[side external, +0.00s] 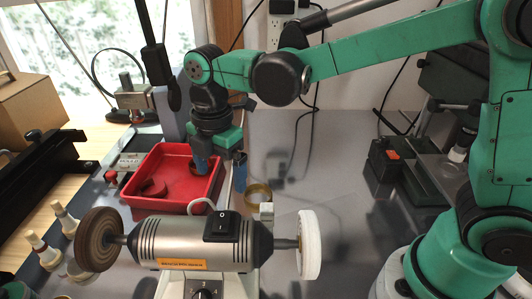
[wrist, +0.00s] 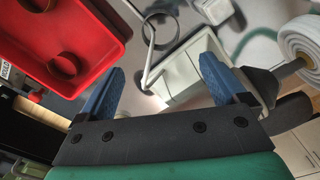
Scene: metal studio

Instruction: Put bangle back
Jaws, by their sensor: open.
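A thin gold bangle (side external: 258,199) lies flat on the grey bench, right of the red tray and behind the polishing motor. In the wrist view the bangle (wrist: 146,34) shows as a dark ring at upper middle, beyond my fingertips. The red tray (side external: 140,205) holds reddish-brown round pieces, and one of these (wrist: 63,67) shows in the wrist view. My gripper (side external: 221,172) is open and empty, its blue fingers pointing down near the tray's right side. In the side view, one finger is over the tray and the other is just past its right wall, left of the bangle.
The polishing motor (side external: 190,246) stands in front, with a brown wheel (side external: 100,240) at left and a white wheel (side external: 310,245) at right. Pale spindles (side external: 64,221) stand at far left. A dark device (side external: 385,160) stands at back right. The bench right of the bangle is clear.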

